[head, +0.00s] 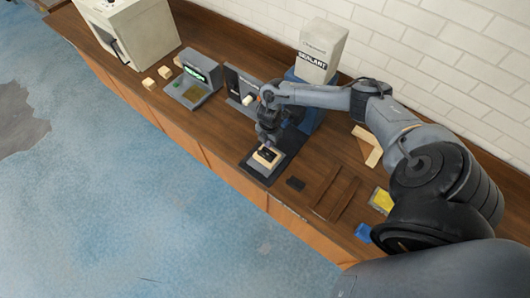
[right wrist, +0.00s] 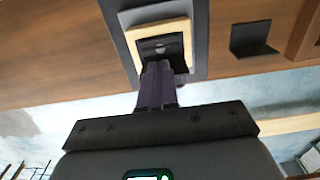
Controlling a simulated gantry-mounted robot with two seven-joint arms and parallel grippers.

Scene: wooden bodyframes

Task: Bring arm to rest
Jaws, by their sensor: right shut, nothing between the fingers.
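My right arm reaches in from the right in the head view. Its gripper (head: 267,146) points down just over a small wooden block (head: 266,158) that lies on a dark square plate (head: 262,171). In the right wrist view the gripper's fingers (right wrist: 160,70) are shut with nothing between them. Their tips are close to the block (right wrist: 176,33), which has a dark inset on top; I cannot tell whether they touch it. My left gripper is not in either view.
A sealant dispenser (head: 318,52) stands behind the gripper against the brick wall. A device with a green display (head: 193,82) and a white box (head: 135,30) stand to the left. Dark wooden strips (head: 337,194) and a yellow item (head: 381,200) lie right. The front bench edge is near.

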